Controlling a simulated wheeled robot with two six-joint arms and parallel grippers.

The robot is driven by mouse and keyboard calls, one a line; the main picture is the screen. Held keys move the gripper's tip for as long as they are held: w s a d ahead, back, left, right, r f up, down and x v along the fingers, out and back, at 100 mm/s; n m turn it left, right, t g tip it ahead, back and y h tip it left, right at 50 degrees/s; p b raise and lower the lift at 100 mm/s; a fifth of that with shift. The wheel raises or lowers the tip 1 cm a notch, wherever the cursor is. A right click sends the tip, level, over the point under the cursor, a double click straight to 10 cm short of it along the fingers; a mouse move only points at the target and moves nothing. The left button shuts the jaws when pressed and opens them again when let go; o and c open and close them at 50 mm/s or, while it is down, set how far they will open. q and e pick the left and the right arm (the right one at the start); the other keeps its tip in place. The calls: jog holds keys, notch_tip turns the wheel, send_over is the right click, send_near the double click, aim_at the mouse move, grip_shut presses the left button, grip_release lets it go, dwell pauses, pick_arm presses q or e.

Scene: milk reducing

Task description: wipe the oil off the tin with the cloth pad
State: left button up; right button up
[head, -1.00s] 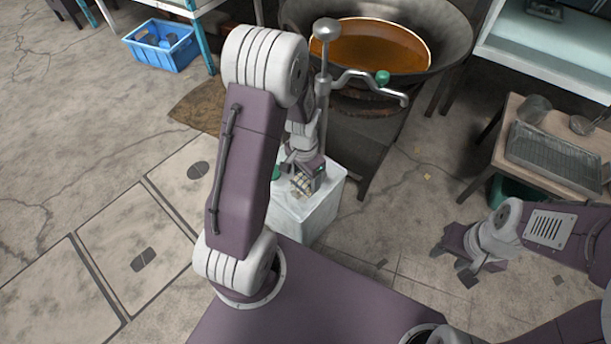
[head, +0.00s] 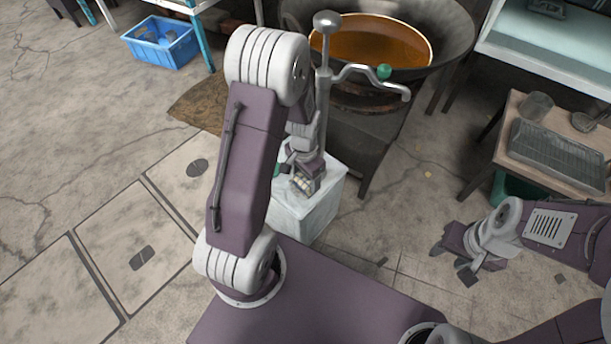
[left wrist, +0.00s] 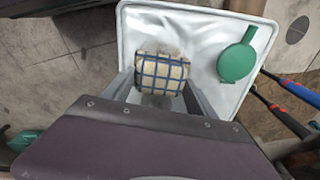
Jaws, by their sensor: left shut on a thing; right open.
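The tin (head: 308,214) is a pale, square-topped can standing in front of the wok stand in the head view. Its white top (left wrist: 212,50) fills the middle of the left wrist view, with a raised rim and a green cap (left wrist: 237,62) on the right. My left gripper (head: 301,180) is over the tin's top, shut on the cloth pad (left wrist: 162,72), a cream pad with blue checks. The pad is at or close against the top; a brownish smear shows around it. My right gripper (head: 452,262) is open and empty over the floor at the right.
A blue crate (head: 160,43) is at the back left. A low table (head: 545,140) with a wire tray is at the right. Red- and blue-handled tools (left wrist: 285,100) lie beside the tin.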

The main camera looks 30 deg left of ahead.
pick_arm(q)
jog(key=shift+s+a+p, duration=0.2)
jog(key=shift+s+a, duration=0.05)
jog(key=shift+s, duration=0.75)
jog(key=shift+s+a+p, duration=0.15)
jog(key=shift+s+a, duration=0.05)
jog(key=shift+s, duration=0.75)
jog(key=shift+w+d+r+p, duration=0.15)
jog(key=shift+w+p, duration=0.25)
jog(key=shift+w, duration=0.35)
jog(key=shift+w+d+f+p, duration=0.15)
jog(key=shift+w+p, duration=0.25)
jog(key=shift+w, duration=0.3)
jog(key=shift+w+d, duration=0.15)
jog(key=shift+w, duration=0.4)
jog(key=shift+p, duration=0.3)
jog(key=shift+s+a, duration=0.25)
jog(key=shift+s, duration=0.75)
jog(key=shift+s+a, duration=0.2)
jog(key=shift+s, duration=0.8)
jog(key=shift+f, duration=0.1)
